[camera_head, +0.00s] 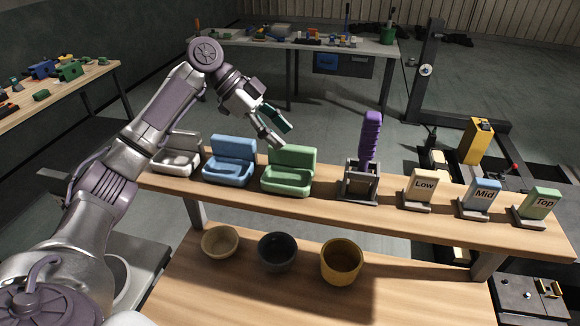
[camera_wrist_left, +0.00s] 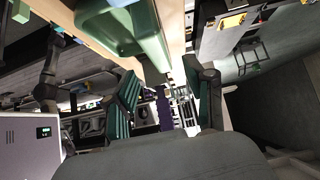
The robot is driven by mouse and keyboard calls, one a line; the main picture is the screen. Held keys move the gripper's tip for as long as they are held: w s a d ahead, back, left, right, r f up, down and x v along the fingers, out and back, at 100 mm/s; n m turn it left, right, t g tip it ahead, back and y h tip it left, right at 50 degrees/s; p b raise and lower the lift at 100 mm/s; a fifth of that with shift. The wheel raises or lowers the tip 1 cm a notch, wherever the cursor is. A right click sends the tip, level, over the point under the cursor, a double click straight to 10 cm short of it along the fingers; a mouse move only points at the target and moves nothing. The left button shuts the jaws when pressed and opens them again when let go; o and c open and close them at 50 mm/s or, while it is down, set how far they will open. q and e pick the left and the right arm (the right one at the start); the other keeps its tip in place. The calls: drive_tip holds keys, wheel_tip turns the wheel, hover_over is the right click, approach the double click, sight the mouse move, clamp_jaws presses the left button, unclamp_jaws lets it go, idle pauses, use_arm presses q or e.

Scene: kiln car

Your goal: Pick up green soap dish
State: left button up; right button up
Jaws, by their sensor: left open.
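The green soap dish (camera_head: 290,182) sits upright on the wooden shelf, right of the blue dish. It has a raised back and a shallow tray in front. My left gripper (camera_head: 278,128) is open and empty, above and just behind the dish's left part, apart from it. In the left wrist view the green soap dish (camera_wrist_left: 130,30) shows at the top, partly cut off, and my left gripper's green-padded fingers (camera_wrist_left: 160,95) are spread with no object held between them. My right gripper is not in view.
A blue dish (camera_head: 230,170) and a white dish (camera_head: 178,160) stand to the left. A purple-handled tool in a dark stand (camera_head: 358,185) is to the right, then Low, Mid and Top cards (camera_head: 480,195). Three bowls (camera_head: 277,250) stand on the lower board.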

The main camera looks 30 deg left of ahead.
sight(291, 146)
use_arm(q)
drive_tip(key=p+x, duration=0.2)
drive_tip(key=x, duration=0.2)
drive_tip(key=shift+f, duration=0.25)
drive_tip(key=shift+w+d+f, duration=0.1)
drive_tip(key=shift+d+f, duration=0.1)
drive_tip(key=shift+f, duration=0.1)
drive_tip(key=shift+a, duration=0.1)
drive_tip(key=c, duration=0.9)
drive_tip(key=shift+r, duration=0.1)
clamp_jaws()
